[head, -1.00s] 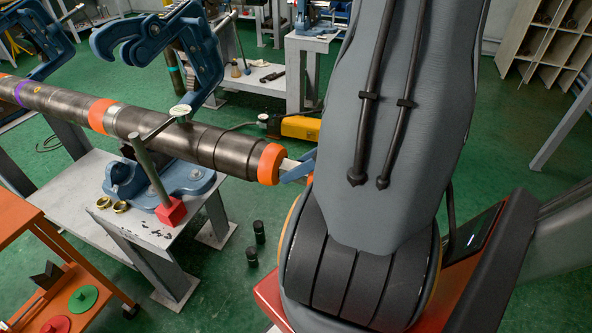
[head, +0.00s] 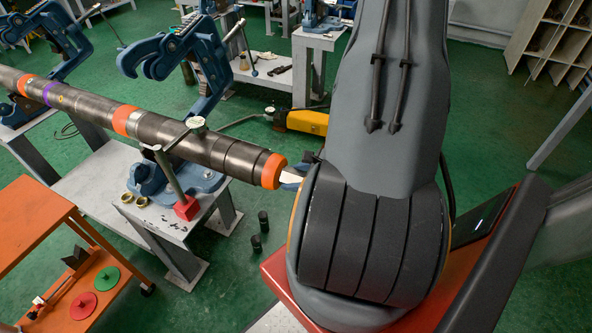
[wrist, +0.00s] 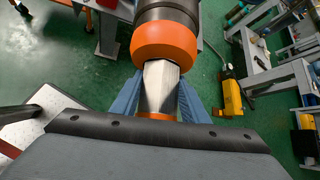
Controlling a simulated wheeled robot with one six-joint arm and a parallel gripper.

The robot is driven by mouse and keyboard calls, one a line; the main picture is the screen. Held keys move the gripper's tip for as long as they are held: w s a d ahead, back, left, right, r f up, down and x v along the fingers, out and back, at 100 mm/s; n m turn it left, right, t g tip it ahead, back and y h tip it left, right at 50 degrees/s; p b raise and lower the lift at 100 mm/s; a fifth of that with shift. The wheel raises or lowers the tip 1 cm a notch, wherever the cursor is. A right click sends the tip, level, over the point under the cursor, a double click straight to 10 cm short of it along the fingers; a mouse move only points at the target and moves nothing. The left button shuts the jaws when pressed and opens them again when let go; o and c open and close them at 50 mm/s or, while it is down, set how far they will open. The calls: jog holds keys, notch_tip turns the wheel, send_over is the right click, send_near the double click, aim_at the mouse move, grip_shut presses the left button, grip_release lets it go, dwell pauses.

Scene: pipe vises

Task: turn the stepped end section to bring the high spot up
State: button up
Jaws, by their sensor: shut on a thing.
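A long dark pipe runs from the left edge to the middle of the head view. Its stepped end section (head: 222,152) finishes in an orange band (head: 273,171), which also shows in the wrist view (wrist: 165,42). A silver piece (wrist: 160,84) sticks out of the band. My gripper (wrist: 163,92) has its blue fingers on both sides of the silver piece, shut on it. In the head view my gripper shows only partly beside my arm. A round dial gauge (head: 196,122) sits over the pipe on a post (head: 168,170) with a red base (head: 186,207). Its reading is too small to tell.
A blue pipe vise (head: 195,60) stands open-armed over the pipe on a grey stand (head: 160,215). Brass rings (head: 128,198) lie on the stand. An orange cart (head: 30,225) is at left. Two dark cylinders (head: 263,221) stand on the green floor.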

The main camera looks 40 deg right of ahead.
jog(key=shift+s+a+f+n+t+h+p, duration=0.15)
jog(key=shift+n+t+h+p, duration=0.25)
jog(key=shift+h+p, duration=0.5)
jog(key=shift+s+a+f+n+t+h, duration=0.1)
jog(key=shift+f+n+t+h, duration=0.1)
jog(key=shift+n+t+h, duration=0.45)
jog(key=shift+f+n+t+h+b, duration=0.2)
jog(key=shift+n+t+h+b, duration=0.45)
jog(key=shift+h, duration=0.4)
jog(key=shift+n+t+h+b, duration=0.4)
jog(key=shift+n+b, duration=0.2)
jog(key=shift+b, duration=0.25)
jog(key=shift+r, duration=0.1)
jog(key=o, duration=1.1)
jog(key=shift+c, duration=0.2)
jog(key=shift+r, duration=0.1)
